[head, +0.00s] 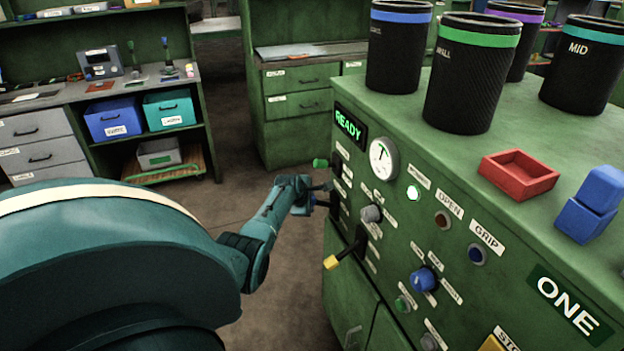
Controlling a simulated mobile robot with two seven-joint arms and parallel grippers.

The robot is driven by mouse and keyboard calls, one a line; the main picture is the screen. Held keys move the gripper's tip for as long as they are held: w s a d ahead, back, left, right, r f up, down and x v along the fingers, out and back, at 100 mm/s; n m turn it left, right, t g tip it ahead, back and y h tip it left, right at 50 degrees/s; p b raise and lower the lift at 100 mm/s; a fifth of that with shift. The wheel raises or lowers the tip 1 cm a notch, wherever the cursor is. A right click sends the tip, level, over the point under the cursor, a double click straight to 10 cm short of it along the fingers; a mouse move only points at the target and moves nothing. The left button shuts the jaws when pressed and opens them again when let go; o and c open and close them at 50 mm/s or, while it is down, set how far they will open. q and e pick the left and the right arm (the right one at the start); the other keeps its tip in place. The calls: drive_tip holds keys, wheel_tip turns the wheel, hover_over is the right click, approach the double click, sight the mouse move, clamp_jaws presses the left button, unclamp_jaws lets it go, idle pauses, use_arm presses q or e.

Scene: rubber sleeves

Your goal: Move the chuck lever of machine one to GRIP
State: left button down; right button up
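Machine one is the large green cabinet (530,225) with the ONE sign (568,304). Its READY display (349,126) is lit green. On its left side are a green-tipped lever (320,163) and a yellow-tipped lever (333,262); their small labels are unreadable, so I cannot tell which is the chuck lever. The lamps by OPEN (442,220) and GRIP (477,254) look dark. My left gripper (314,195) is at the panel's left edge, between these levers, by a small dark-blue part; its fingers are too small to read, and contact is unclear. My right gripper is out of view.
A dial gauge (383,158), a lit white-green lamp (413,193) and a blue knob (423,280) are on the panel. Black banded sleeves (473,85), a red tray (517,174) and blue blocks (590,205) stand on top. Open floor lies left of the machine.

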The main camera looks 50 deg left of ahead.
use_arm(q)
drive_tip(key=shift+w+r, duration=0.1)
drive_tip(key=shift+r, duration=0.05)
idle(0.5)
drive_tip(key=c, duration=1.1)
unclamp_jaws()
drive_tip(key=shift+o, duration=0.2)
drive_tip(key=p+v, duration=0.4)
drive_tip(key=v, duration=0.9)
drive_tip(key=shift+d+r, duration=0.1)
